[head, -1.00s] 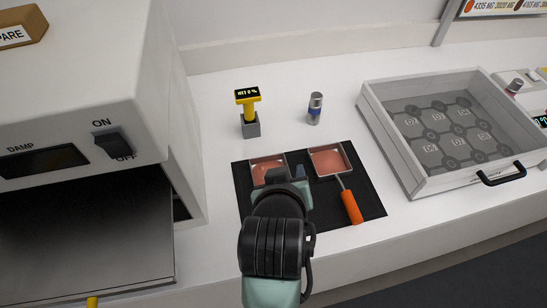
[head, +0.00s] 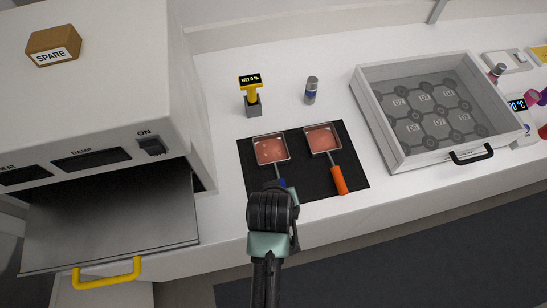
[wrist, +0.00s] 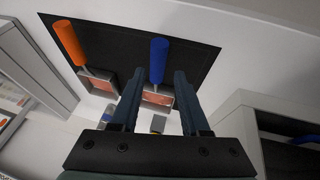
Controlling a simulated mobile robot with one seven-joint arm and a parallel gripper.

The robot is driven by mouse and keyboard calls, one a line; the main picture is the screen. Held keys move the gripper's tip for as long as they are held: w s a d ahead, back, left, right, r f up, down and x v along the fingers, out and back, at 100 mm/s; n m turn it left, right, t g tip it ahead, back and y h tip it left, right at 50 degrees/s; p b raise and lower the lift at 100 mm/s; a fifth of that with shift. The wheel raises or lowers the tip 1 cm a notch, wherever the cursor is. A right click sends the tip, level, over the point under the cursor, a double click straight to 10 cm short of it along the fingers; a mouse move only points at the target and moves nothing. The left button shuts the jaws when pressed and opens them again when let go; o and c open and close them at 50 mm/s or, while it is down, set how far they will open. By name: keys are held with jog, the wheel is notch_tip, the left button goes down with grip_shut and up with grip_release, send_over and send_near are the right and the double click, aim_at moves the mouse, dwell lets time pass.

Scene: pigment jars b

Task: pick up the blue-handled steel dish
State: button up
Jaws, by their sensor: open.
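The blue-handled steel dish (head: 270,150) lies on the black mat (head: 352,178), filled with a pinkish-red material. In the head view most of its blue handle is hidden behind my arm. In the head view the fingers are hidden by my wrist.
An orange-handled dish (head: 322,138) lies just right on the same mat. A grey tray (head: 372,120) is at right. A machine with an open drawer (head: 115,215) stands at left.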

jog(key=shift+p+x, duration=0.6)
jog(key=shift+x, duration=2.55)
jog(key=shift+d, duration=0.15)
grip_shut()
jog(key=shift+w+r, duration=0.1)
jog(key=shift+r, duration=0.05)
